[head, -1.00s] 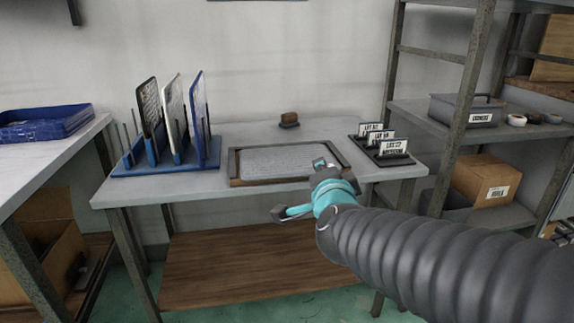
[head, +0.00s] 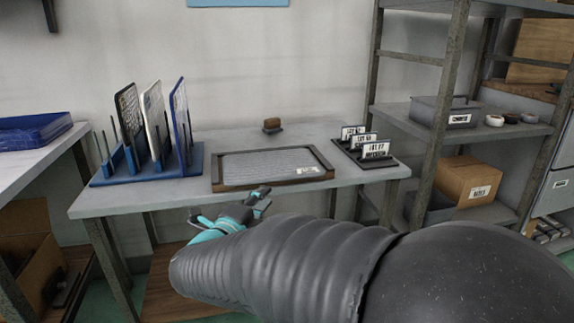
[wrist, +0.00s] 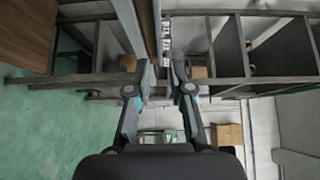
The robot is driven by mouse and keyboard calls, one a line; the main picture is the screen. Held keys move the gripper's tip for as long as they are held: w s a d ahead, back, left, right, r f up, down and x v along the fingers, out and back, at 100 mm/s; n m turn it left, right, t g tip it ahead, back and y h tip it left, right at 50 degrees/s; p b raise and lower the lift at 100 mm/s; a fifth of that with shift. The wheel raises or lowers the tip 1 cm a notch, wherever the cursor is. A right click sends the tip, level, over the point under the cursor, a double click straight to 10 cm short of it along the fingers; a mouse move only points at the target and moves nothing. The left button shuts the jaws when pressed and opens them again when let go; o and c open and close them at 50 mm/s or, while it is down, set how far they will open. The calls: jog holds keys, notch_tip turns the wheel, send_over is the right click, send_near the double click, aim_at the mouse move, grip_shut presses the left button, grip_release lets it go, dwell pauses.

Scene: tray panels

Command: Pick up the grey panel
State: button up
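Three upright panels stand in a blue rack (head: 190,160) at the table's left: a black-edged panel with a greyish face (head: 129,112), a white panel (head: 155,118) and a blue panel (head: 181,108). A grey sheet (head: 262,163) with a white label lies flat in a dark-framed tray (head: 215,174) at mid-table. I cannot tell for sure which is the grey panel. My gripper (head: 229,208) appears in front of the table's front edge, below the tray in the picture, apart from all panels. In the wrist view, its fingers (wrist: 160,76) are apart with nothing between them.
Several lot signs (head: 366,146) stand at the table's right. A metal shelf (head: 450,100) is close on the right; another table with blue trays (head: 34,132) is at left.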

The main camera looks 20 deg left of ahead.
aim_at(281, 180)
jog(key=shift+w+d+f+p, duration=0.1)
jog(key=shift+w+d+p, duration=0.1)
jog(key=shift+w, duration=1.85)
jog(key=shift+w+d+p, duration=0.15)
jog(key=shift+w+d, duration=0.05)
jog(key=shift+w, duration=1.85)
grip_shut()
